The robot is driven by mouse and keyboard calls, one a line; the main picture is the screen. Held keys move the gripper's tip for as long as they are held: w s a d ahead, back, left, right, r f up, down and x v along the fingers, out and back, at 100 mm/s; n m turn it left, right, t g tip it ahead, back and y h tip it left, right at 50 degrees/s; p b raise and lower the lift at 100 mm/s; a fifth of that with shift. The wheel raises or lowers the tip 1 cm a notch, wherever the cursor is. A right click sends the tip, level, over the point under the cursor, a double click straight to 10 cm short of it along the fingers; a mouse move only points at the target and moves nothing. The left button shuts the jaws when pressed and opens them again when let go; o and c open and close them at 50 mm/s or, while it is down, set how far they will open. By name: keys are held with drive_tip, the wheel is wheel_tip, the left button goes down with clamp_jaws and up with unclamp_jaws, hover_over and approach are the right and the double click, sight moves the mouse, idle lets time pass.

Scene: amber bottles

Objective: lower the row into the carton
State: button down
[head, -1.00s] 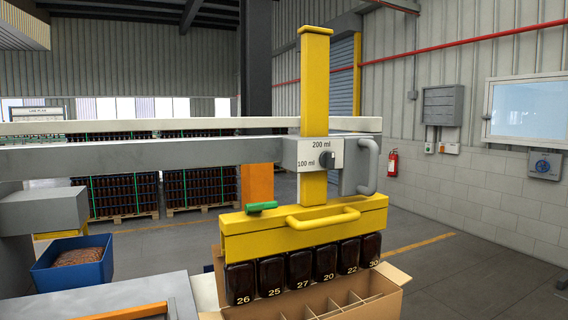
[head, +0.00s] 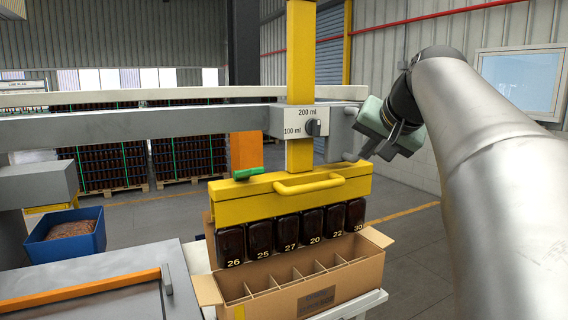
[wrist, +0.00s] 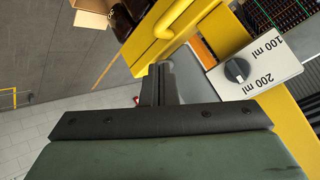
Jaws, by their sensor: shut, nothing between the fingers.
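A row of amber bottles (head: 288,235) with white numbers hangs upright under a yellow lifting beam (head: 240,201), which has a yellow loop handle (head: 308,184) and a green lever (head: 249,173). The open cardboard carton (head: 345,290) with dividers stands below and in front of the row; its cells look empty. A grey block on the yellow mast carries a dark knob (head: 313,128) marked 100 ml and 200 ml; the knob also shows in the wrist view (wrist: 237,70). My gripper (head: 358,155) is shut and empty beside the block's grey side handle; whether they touch is unclear.
A grey rail (head: 130,128) runs across behind the mast. A blue bin (head: 68,238) stands at left beside a worktop with an orange bar (head: 85,290). Pallets of bottles (head: 105,165) stand far behind. Open floor shows to the right.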

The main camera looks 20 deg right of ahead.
drive_tip(key=p+x, duration=0.1)
drive_tip(key=x, duration=0.8)
drive_tip(key=shift+w+f, duration=0.25)
drive_tip(key=shift+f, duration=0.05)
wheel_tip(320, 180, down, 18)
drive_tip(key=b, duration=1.4)
drive_tip(key=shift+r, duration=0.4)
